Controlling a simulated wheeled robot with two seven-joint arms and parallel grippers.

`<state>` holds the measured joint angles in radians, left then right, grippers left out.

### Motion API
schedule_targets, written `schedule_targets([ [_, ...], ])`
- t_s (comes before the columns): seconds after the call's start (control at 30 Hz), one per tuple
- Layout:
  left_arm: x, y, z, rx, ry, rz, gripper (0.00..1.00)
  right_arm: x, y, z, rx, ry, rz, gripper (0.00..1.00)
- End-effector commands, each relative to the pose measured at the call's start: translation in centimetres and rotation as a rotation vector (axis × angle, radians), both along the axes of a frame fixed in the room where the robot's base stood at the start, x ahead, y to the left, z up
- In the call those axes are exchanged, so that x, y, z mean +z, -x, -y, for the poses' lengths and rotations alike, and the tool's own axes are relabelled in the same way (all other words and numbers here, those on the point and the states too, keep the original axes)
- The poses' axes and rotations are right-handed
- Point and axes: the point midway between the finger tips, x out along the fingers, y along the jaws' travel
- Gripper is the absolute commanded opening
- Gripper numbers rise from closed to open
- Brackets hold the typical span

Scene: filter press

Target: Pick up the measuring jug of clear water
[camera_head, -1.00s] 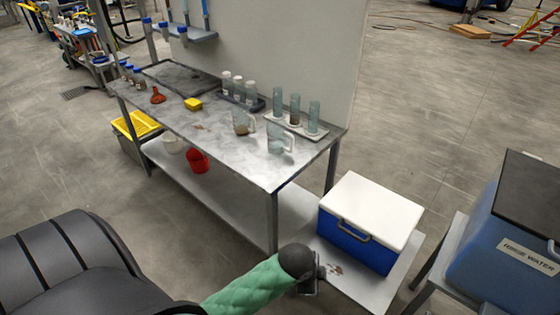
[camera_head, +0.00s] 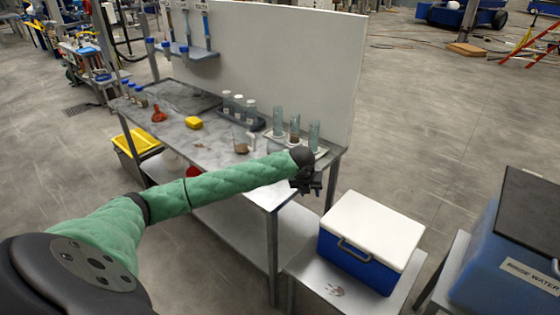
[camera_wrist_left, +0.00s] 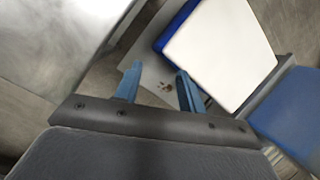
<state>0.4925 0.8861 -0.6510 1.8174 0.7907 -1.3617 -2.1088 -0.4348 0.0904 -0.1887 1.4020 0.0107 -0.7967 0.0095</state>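The measuring jug of clear water is mostly or wholly hidden behind my left forearm in the head view, and I cannot make out its outline. A second jug (camera_head: 242,143) with brown contents stands upright on the metal bench (camera_head: 180,127), left of where my wrist crosses. My left gripper (camera_head: 308,184) hangs over the bench's near right corner. In the left wrist view the two blue fingers (camera_wrist_left: 159,84) are apart with nothing between them. My right gripper is not in view.
Tall glass tubes (camera_head: 295,128) stand in a white rack behind my wrist. A dark rack (camera_head: 245,118) holds white-capped bottles. A blue cooler (camera_head: 350,262) with white lid stands on a low stand below right.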

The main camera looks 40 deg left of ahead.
Motion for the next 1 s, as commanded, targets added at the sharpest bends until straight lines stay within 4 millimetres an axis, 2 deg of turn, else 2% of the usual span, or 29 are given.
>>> schedule_targets([
  [0.03,1.6,-1.3,-2.4,-0.038,-0.035,0.007,0.40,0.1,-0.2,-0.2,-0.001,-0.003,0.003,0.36],
  [0.2,5.6,-4.0,-8.4,-0.173,-0.126,0.014,0.40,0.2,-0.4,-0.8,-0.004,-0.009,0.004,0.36],
  [0.3,7.4,-4.8,-10.9,-0.224,-0.160,0.015,0.40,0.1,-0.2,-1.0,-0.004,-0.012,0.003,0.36],
  [0.4,8.5,-5.3,-12.4,-0.256,-0.180,0.017,0.40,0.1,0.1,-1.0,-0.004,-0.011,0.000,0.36],
  [0.57,8.5,-5.7,-13.2,-0.274,-0.189,0.015,0.40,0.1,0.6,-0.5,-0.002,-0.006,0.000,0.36],
  [0.7,7.3,-6.2,-13.2,-0.274,-0.188,0.014,0.40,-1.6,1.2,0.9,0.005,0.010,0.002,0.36],
  [1.0,4.5,-7.3,-13.4,-0.274,-0.188,0.014,0.40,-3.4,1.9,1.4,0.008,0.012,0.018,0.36],
])
